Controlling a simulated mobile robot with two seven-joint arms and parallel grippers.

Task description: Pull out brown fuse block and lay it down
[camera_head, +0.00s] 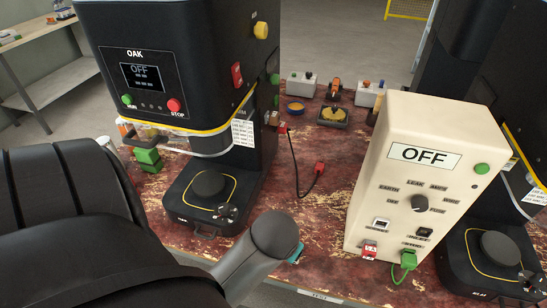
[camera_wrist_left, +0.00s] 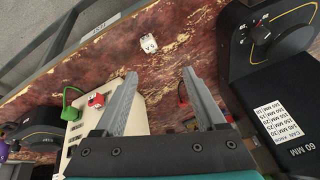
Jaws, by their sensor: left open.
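A small brownish block (camera_head: 272,118) sits on the right side of the black OAK machine (camera_head: 180,60), beside a white label; it is too small to tell whether it is the brown fuse block. I cannot make out a brown block in the left wrist view. My left gripper (camera_wrist_left: 160,78) is open, with nothing between its fingers, above the red worn tabletop (camera_wrist_left: 165,75). In the head view my left arm hides most of the gripper, and only a teal part shows near the table's front edge. My right gripper is in neither view.
A cream tester (camera_head: 415,175) reading OFF stands to the right. A black cable with red plugs (camera_head: 319,168) lies mid-table. A small white block (camera_wrist_left: 148,43) lies near the table edge. Green blocks (camera_head: 148,160) stand left of OAK. A second black machine stands far right.

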